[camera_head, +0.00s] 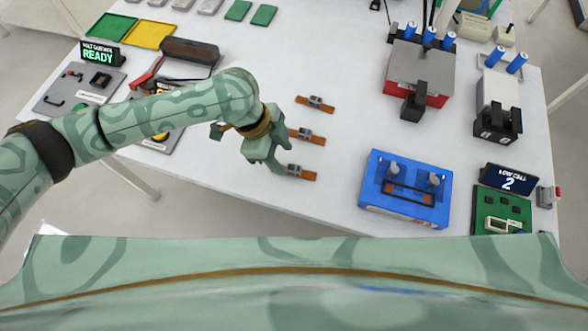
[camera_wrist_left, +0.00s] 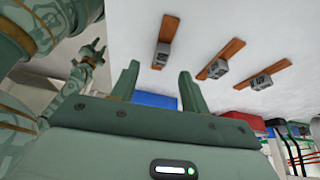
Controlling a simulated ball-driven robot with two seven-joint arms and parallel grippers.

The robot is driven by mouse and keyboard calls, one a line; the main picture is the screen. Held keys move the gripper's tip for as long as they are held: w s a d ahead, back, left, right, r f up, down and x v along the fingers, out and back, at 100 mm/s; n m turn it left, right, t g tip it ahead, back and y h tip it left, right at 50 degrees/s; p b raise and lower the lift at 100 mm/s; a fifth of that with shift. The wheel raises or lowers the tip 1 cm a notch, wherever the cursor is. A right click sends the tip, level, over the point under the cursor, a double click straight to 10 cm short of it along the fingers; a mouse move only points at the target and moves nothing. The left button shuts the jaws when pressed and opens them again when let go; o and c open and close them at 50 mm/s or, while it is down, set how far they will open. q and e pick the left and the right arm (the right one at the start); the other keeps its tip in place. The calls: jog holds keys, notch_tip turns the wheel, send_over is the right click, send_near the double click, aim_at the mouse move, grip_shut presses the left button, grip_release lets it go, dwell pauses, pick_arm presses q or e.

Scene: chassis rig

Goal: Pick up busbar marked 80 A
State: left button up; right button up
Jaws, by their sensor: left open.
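Three copper busbars, each with a grey labelled block in its middle, lie apart on the white table. In the head view they are the far one (camera_head: 315,103), the middle one (camera_head: 308,135) and the near one (camera_head: 300,173). In the left wrist view they show at left (camera_wrist_left: 165,42), centre (camera_wrist_left: 220,60) and right (camera_wrist_left: 262,78). Their markings are too small to read, so I cannot tell which is 80 A. My left gripper (camera_head: 268,158) is open and empty beside the near and middle busbars. The wrist view shows its spread fingers (camera_wrist_left: 159,76). My right gripper (camera_wrist_left: 93,52) looks small there.
A blue fixture (camera_head: 405,208) stands right of the busbars, with a display reading 2 (camera_head: 508,181) beyond it. A grey and red unit (camera_head: 420,75) stands behind. Trays (camera_head: 150,34) and a READY sign (camera_head: 98,55) are at left. Table between busbars and fixture is clear.

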aim_at(293, 167)
pick_arm(q)
jog(key=b+x, duration=0.2)
jog(key=x, duration=0.4)
jog(key=shift+w+d, duration=0.1)
jog(key=shift+d, duration=0.05)
grip_shut()
